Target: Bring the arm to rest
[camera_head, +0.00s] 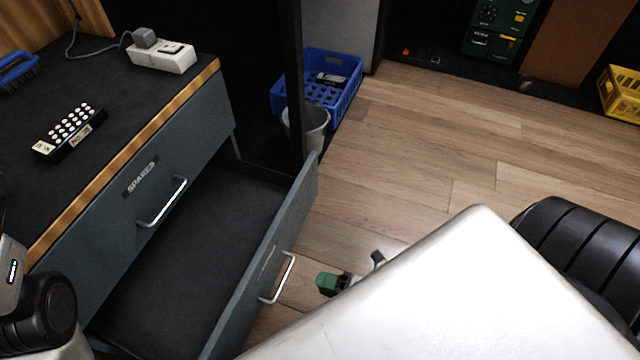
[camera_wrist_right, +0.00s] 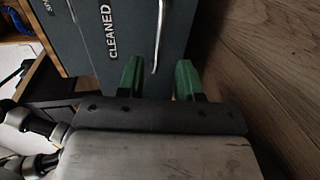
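My right gripper (camera_head: 352,273) is partly hidden behind my white arm link in the head view, to the right of the open drawer's handle (camera_head: 280,278). In the right wrist view its two green fingers (camera_wrist_right: 160,80) stand apart with nothing held. The drawer front labelled CLEANED (camera_wrist_right: 112,60) is ahead of them, and its metal handle (camera_wrist_right: 158,38) lines up with the gap. The head view shows a space between gripper and handle. My left gripper is out of view; only part of the left arm shows at the lower left.
The open drawer (camera_head: 190,270) looks empty; the SPARES drawer (camera_head: 150,190) above is shut. A remote-like device (camera_head: 70,130) and a power strip (camera_head: 162,57) lie on the dark top. A blue crate (camera_head: 345,100) and a bin (camera_head: 312,125) stand behind.

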